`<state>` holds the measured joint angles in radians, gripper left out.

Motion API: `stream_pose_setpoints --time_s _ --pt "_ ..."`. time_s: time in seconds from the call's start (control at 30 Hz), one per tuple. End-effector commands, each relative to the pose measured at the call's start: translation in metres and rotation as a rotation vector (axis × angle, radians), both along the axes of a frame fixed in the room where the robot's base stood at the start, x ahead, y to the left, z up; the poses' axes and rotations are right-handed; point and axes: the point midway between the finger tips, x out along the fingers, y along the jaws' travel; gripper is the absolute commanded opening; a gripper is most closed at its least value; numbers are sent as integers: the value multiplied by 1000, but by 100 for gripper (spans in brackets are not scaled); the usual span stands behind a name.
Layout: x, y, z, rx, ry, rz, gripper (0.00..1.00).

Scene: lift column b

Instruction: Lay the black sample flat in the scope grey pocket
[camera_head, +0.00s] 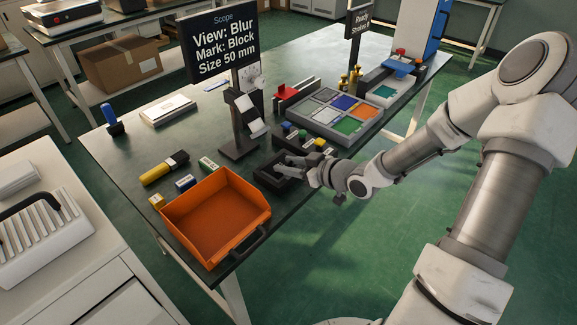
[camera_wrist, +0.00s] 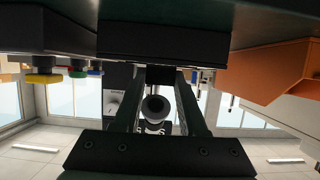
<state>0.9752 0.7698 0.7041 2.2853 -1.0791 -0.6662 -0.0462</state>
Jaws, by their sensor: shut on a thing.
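My gripper (camera_head: 298,165) is low over the table's front edge, at a black open holder (camera_head: 272,176). In the wrist view its two fingers (camera_wrist: 160,76) close on a small dark piece (camera_wrist: 160,74), seemingly the black sample, just beside a wide black block (camera_wrist: 163,41). The piece's shape and tilt are mostly hidden. The sectioned grey tray (camera_head: 300,128) stands further back, to the right of my gripper. Its pockets include a grey pocket (camera_head: 325,95), plus blue, orange, green and white ones. The Scope sign (camera_head: 222,45) reads "View: Blur, Mark: Block, Size 50 mm".
An orange bin (camera_head: 215,212) stands left of my gripper and also shows in the wrist view (camera_wrist: 265,68). The Scope sign's post (camera_head: 236,112) rises behind. A yellow-black cylinder (camera_head: 165,168) lies left.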

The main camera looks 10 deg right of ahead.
Motion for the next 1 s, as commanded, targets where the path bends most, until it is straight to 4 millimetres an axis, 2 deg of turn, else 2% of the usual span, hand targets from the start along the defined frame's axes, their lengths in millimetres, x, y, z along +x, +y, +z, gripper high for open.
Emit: stream_pose_setpoints --time_s 0.17,0.2,0.37,0.73,0.87,1.0 --pt "0 0 -3 0 0 0 0" --pt "0 0 -4 0 0 1 43" --pt "0 0 -3 0 0 0 71" --pt "0 0 3 0 0 0 71" --pt "-14 -12 11 -1 2 -4 71" --pt "-37 -29 24 -2 1 -5 71"
